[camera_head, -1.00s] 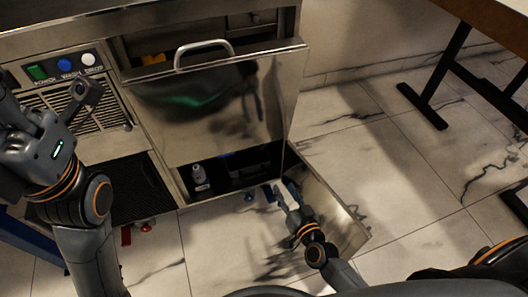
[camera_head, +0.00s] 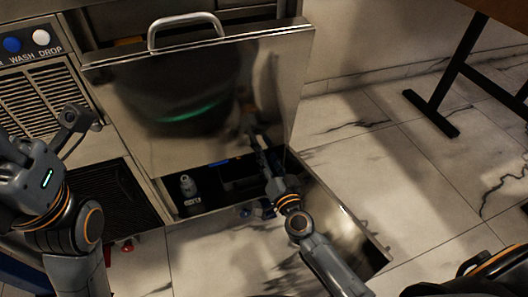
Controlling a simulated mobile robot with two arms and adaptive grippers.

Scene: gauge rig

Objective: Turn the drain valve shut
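Blue valve-like handles (camera_head: 265,210) sit low at the front edge of the open lower compartment, just below my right gripper. Small red handles (camera_head: 127,245) sit low to the left, near the floor. No label shows which of these is the drain valve. My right gripper (camera_head: 262,148) points up in front of the lower edge of the steel door, above the blue handles and apart from them. Its fingers look edge-on, so their opening is unclear. My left gripper (camera_head: 75,120) is at the far left, before the vent grille; its fingers are not clear.
The steel door (camera_head: 190,95) with its bar handle (camera_head: 185,28) hangs over the compartment. A small grey bottle (camera_head: 188,187) stands inside. A steel side panel (camera_head: 350,215) juts out to the right. A black mesh tray (camera_head: 110,200) lies left. Table legs (camera_head: 450,80) stand right; tiled floor between is clear.

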